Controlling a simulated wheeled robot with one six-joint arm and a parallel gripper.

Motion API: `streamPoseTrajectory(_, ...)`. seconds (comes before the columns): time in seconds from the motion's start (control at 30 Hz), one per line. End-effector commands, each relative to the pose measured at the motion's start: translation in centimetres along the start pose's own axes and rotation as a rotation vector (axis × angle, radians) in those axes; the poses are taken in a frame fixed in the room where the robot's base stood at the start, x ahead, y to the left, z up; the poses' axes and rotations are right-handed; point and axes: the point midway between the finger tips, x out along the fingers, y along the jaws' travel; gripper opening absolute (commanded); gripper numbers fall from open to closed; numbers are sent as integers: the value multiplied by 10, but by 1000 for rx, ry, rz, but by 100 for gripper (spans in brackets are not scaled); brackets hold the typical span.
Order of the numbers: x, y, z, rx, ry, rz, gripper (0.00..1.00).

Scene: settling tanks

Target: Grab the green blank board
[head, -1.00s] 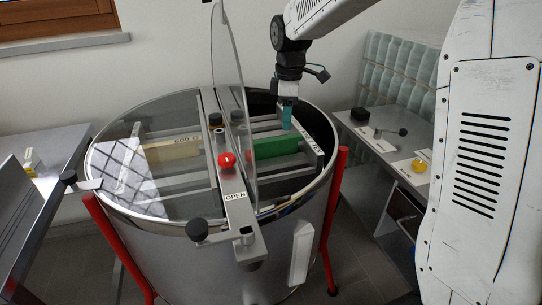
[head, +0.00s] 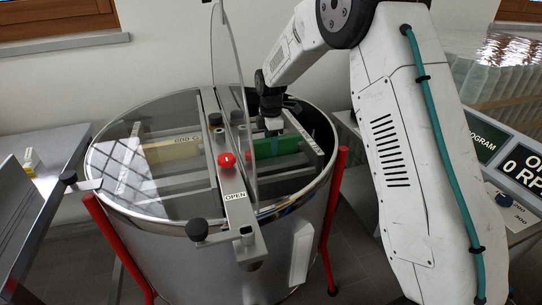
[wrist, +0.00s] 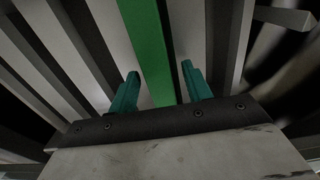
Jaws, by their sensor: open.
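The green blank board (head: 276,147) sits in a slot between grey bars in the right, open half of the round steel tank (head: 190,250). Part of it is hidden behind the raised clear lid and my wrist. My gripper (head: 272,132) is over the board inside the tank opening. In the wrist view the green board (wrist: 153,50) runs between the two teal fingers of my gripper (wrist: 159,85). The fingers are apart, one on each side of the board, with a gap on both sides. I cannot tell how deep they reach beside it.
The clear lid (head: 228,70) stands upright just left of my gripper. A red knob (head: 227,160) and a label reading OPEN are on the central bar. A cream board (head: 172,149) lies under the closed left cover. A control panel (head: 520,170) stands at the right.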

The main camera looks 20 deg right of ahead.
Motion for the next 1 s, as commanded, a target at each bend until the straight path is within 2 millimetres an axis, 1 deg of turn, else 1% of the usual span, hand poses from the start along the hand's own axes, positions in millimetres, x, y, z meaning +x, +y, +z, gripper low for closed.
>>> streamPoseTrajectory(0.03,8,-1,0,0,0,-2,49)
streamPoseTrajectory(0.1,16,-1,0,0,0,-2,49)
streamPoseTrajectory(0.17,19,-1,0,0,0,-1,49)
streamPoseTrajectory(0.33,18,0,0,0,0,0,49)
streamPoseTrajectory(0.37,18,-1,0,0,0,0,44)
streamPoseTrajectory(0.4,18,-1,0,0,0,0,32)
streamPoseTrajectory(0.47,18,-1,0,0,0,0,16)
streamPoseTrajectory(0.5,18,-1,0,0,0,0,5)
streamPoseTrajectory(0.53,18,-1,0,0,0,0,0)
streamPoseTrajectory(0.87,16,0,0,1,0,2,0)
streamPoseTrajectory(1.0,9,0,0,1,0,4,0)
